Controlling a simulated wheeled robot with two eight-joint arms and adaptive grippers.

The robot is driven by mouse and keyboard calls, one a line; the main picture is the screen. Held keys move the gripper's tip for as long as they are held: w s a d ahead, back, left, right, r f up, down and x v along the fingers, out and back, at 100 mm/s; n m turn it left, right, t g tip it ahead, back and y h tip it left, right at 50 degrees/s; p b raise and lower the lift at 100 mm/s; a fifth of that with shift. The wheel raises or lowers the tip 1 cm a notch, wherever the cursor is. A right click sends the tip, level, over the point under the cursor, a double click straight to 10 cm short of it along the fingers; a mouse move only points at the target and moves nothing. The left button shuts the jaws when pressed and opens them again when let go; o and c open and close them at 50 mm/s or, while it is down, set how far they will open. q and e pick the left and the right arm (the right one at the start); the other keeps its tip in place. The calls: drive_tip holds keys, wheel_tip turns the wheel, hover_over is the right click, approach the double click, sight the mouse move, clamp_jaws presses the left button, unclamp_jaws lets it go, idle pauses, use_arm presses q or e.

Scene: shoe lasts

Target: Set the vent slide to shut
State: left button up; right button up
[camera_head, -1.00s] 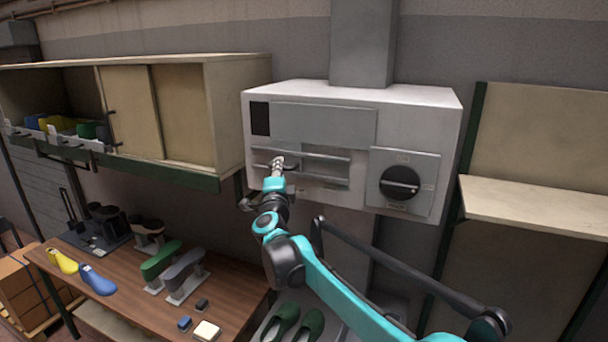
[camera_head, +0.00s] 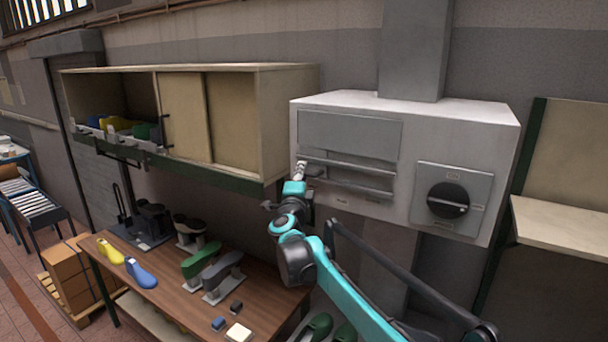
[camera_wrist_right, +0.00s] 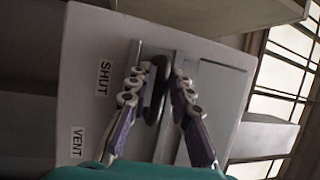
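The vent slide's grey plate (camera_head: 350,135) sits on the front of a white wall box (camera_head: 390,106), close to the box's left edge. My right gripper (camera_head: 301,168) is at the box's lower left, by the slide rails (camera_head: 350,175). A SHUT label (camera_wrist_right: 103,78) and a VENT label (camera_wrist_right: 77,142) are beside the gripper. My left gripper is not in view.
A black rotary knob (camera_head: 448,200) is on the box's right side. A cabinet (camera_head: 232,120) hangs to the left, near my right gripper. A bench (camera_head: 170,290) with shoe lasts stands below. A pale shelf (camera_head: 560,228) is at the right.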

drive_tip(key=v, duration=1.2)
drive_tip(key=shift+f, duration=0.1)
